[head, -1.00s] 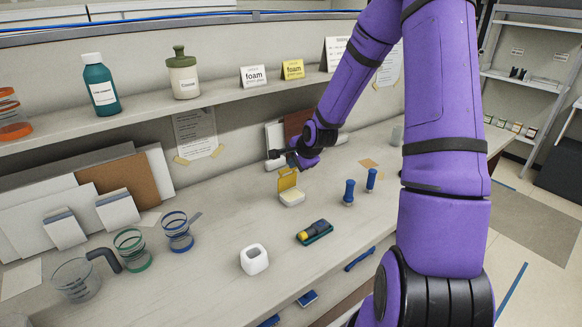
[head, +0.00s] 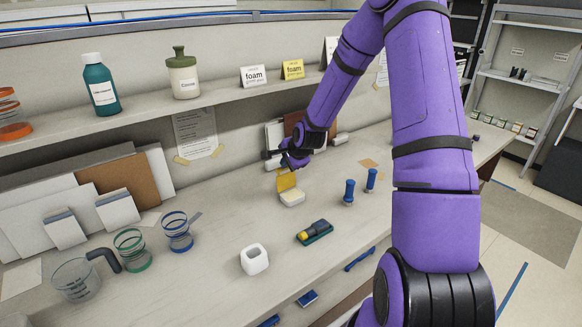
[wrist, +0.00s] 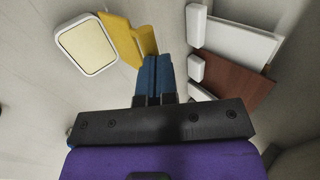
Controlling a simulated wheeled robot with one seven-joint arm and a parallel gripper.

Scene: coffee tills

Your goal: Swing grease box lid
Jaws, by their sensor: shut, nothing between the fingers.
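The grease box (head: 292,199) is a small white box with a cream inside, standing on the counter in the head view. Its yellow lid (head: 286,181) is raised at the back edge. In the wrist view the open box (wrist: 86,46) is at upper left, with the yellow lid (wrist: 122,40) along its right side. My gripper (head: 277,156) is just behind and above the lid. In the wrist view its blue fingers (wrist: 157,60) are shut together and empty, close beside the lid on the side away from the box. I cannot tell whether they touch it.
White and brown panels (wrist: 235,75) lean on the wall close to my gripper. Two blue-handled tools (head: 349,192) stand right of the box. A tray with a yellow-tipped tool (head: 315,232) and a white cup (head: 254,259) are in front. A shelf (head: 225,95) runs above.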

